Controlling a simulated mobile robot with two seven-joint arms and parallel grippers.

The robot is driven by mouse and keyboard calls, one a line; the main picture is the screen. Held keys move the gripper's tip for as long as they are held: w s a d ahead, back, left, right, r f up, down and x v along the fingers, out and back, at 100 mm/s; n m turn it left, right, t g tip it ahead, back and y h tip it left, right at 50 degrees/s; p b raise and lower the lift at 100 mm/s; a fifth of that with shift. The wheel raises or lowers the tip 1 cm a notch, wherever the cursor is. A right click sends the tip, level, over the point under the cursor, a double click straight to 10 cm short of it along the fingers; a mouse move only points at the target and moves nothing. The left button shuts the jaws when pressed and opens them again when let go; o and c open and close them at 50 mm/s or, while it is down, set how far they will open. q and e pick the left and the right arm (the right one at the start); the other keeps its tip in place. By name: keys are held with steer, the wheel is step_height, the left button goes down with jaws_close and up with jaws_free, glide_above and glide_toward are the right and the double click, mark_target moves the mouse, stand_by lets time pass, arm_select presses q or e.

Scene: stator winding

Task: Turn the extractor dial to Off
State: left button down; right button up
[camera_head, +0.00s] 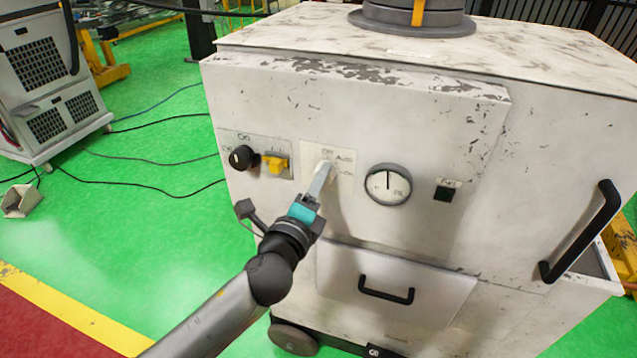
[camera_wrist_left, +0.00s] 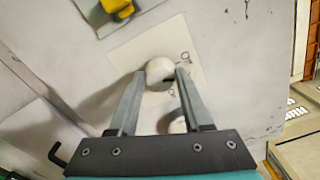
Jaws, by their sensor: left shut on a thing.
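The extractor (camera_head: 420,120) is a worn white cabinet that fills the middle of the head view. Its dial is a pale round knob on a cream label plate (camera_head: 345,158) marked Off, Auto and On. The dial (camera_wrist_left: 160,74) shows between my fingers in the left wrist view. My left gripper (camera_head: 325,172) is shut on the dial, one finger on each side. In the head view the fingers mostly hide the dial, and I cannot tell which mark it points to. My right gripper is not in view.
Left of the dial are a black knob (camera_head: 242,158) and a yellow switch (camera_head: 275,164). To its right are a round gauge (camera_head: 388,185) and a small dark green button (camera_head: 444,194). A drawer handle (camera_head: 386,291) is below. Green floor with cables lies to the left.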

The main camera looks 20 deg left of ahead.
arm_select(q)
steer(key=n, duration=0.4)
steer(key=shift+a, duration=0.1)
stand_by(0.7)
steer(key=shift+c, duration=1.7)
jaws_free()
steer(key=shift+s, duration=0.1)
steer(key=s+b, duration=0.3)
steer(key=s, duration=1.2)
steer(key=shift+a, duration=0.2)
